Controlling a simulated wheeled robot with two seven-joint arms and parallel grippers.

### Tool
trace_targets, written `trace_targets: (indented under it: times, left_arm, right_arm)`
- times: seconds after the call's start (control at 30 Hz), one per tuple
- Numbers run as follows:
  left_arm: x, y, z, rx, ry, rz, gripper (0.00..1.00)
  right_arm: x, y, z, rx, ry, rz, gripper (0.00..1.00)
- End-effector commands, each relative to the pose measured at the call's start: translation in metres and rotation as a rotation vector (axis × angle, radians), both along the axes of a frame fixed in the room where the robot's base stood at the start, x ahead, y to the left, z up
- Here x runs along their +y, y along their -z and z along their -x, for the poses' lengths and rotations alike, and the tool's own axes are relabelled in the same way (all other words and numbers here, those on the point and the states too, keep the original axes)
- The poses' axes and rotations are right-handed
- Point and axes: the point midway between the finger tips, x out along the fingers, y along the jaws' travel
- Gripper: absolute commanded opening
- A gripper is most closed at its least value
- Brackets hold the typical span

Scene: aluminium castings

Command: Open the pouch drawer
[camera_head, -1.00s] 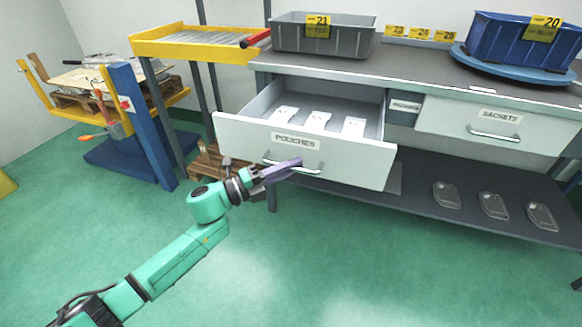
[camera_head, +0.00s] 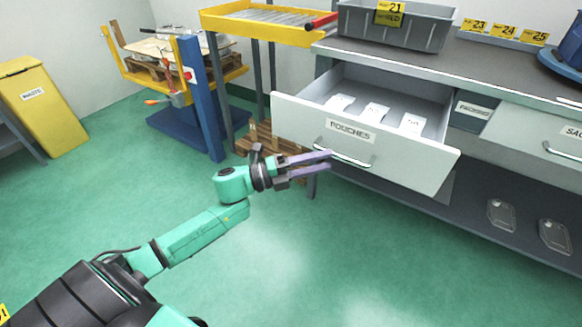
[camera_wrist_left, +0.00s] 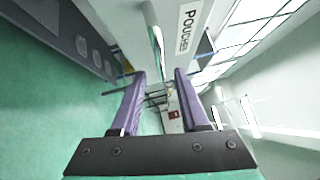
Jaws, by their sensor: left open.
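The pouch drawer (camera_head: 390,160), white with a POUCHES label, stands pulled out from the bench in the head view. Several white pouches (camera_head: 376,111) lie inside it. Its bar handle (camera_head: 345,157) is on the front face. My left gripper (camera_head: 328,161) is open, its purple fingers in front of the drawer at the handle's left end. In the left wrist view the open fingers (camera_wrist_left: 157,88) show with nothing between them up close, and the drawer handle (camera_wrist_left: 158,50) lies beyond them. My right gripper is not in view.
The closed sachets drawer (camera_head: 540,143) is to the right. A grey bin (camera_head: 395,28) stands on the bench top. Clear trays (camera_head: 502,214) lie on the lower shelf. A blue and yellow stand (camera_head: 200,95) is at the left. The green floor in front is clear.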

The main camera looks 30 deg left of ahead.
Motion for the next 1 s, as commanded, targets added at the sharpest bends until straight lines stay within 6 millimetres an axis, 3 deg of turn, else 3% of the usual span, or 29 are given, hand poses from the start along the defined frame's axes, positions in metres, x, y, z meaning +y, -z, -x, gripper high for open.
trace_targets:
  times: [0.2,0.4,0.9,1.0]
  left_arm:
    - [0.046,0.009,0.041,0.005,-0.002,-0.003,0.44]
    - [0.068,0.011,0.059,0.0,0.0,-0.001,0.44]
    - [0.07,0.013,0.059,0.002,-0.005,0.001,0.44]
    - [0.08,0.028,0.048,0.077,-0.094,0.053,0.44]
  right_arm:
    - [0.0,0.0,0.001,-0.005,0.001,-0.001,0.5]
    - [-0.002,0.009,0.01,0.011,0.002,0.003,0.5]
    - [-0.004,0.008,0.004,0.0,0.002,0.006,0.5]
    - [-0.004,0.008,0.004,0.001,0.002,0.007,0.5]
